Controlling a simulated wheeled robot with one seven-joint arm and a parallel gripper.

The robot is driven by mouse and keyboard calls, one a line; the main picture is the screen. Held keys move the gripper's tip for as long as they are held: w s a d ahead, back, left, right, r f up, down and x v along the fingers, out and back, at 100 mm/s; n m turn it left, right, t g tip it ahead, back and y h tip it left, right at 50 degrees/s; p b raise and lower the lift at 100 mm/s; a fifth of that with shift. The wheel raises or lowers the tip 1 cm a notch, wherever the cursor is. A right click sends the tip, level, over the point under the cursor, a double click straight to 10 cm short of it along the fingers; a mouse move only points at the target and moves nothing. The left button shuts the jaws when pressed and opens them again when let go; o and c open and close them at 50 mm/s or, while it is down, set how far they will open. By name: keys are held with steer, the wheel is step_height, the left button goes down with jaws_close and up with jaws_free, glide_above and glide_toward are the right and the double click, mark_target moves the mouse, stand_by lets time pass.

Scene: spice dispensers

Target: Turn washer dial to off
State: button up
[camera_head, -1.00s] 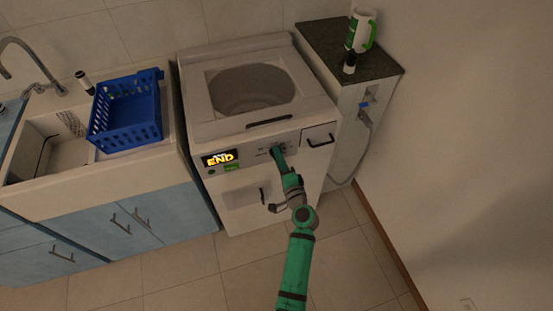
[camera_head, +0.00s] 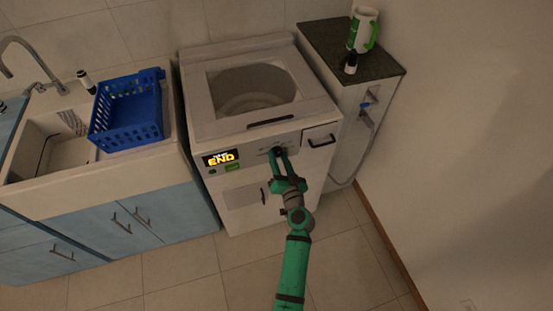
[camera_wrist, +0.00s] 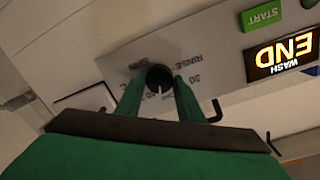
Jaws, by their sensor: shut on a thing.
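The white washer (camera_head: 230,130) stands against the back wall. Its lit display (camera_head: 221,158) reads END, with WASH in small letters on the display in the wrist view (camera_wrist: 284,56). The dark round dial (camera_wrist: 159,77) is on the front panel, to the right of the display in the head view. It has a pale pointer line, and RINSE and numbers are printed around it. My green gripper (camera_wrist: 158,90) has a finger on each side of the dial and is shut on it. In the head view my gripper (camera_head: 279,155) covers most of the dial.
A green START button (camera_wrist: 263,16) sits beside the display. A drawer with a dark handle (camera_head: 321,140) is to the right of the panel. A blue basket (camera_head: 127,112) sits by the sink at left. The floor in front is clear.

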steer(key=shift+a+n, duration=0.1)
steer(key=shift+n, duration=1.4)
steer(key=shift+a+r+n, duration=0.15)
steer(key=shift+n, duration=0.15)
